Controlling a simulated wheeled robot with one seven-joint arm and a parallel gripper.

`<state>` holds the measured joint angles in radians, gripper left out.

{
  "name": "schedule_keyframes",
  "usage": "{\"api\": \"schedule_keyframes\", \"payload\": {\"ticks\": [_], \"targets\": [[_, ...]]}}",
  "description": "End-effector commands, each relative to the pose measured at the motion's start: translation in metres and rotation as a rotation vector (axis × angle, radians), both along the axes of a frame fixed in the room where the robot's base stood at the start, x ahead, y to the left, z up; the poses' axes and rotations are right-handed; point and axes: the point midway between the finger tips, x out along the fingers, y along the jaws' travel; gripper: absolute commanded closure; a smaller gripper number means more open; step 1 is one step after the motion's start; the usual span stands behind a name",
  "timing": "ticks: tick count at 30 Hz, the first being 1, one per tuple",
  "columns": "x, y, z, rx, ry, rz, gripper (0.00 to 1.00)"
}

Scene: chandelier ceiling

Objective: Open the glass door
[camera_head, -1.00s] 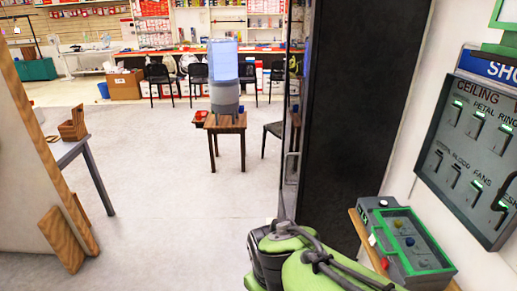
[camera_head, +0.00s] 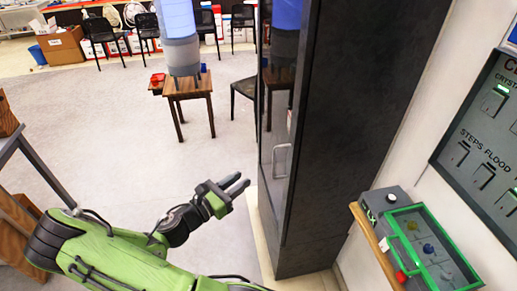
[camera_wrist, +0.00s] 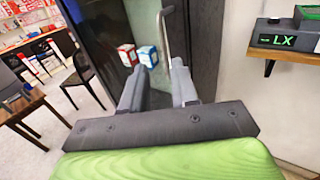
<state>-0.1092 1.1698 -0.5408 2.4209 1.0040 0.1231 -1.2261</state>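The glass door (camera_head: 296,75) is the dark glass front of a tall black cabinet (camera_head: 345,130), right of centre in the head view. It looks shut. Its metal bar handle (camera_head: 281,161) stands upright on the glass. In the wrist view the glass door (camera_wrist: 112,22) is ahead, with the handle (camera_wrist: 163,38) just beyond the fingertips. My gripper (camera_head: 238,184) is left of the handle and apart from it. In the wrist view my gripper (camera_wrist: 159,72) has its two fingers spread with nothing between them.
A wooden side table (camera_head: 190,92) with a water dispenser (camera_head: 182,40) stands behind, left of the cabinet. A green-framed box (camera_head: 428,246) sits on a wall shelf at right, below a switch panel (camera_head: 490,145). The floor between is clear.

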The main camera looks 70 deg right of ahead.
Motion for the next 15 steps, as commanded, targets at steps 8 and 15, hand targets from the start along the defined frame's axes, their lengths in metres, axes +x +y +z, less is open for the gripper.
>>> {"api": "schedule_keyframes", "payload": {"ticks": [8, 15], "targets": [[-0.031, -0.059, -0.001, 0.0, -0.003, -0.01, 0.71], [-0.056, -0.111, -0.001, 0.001, -0.006, -0.007, 0.71]]}}
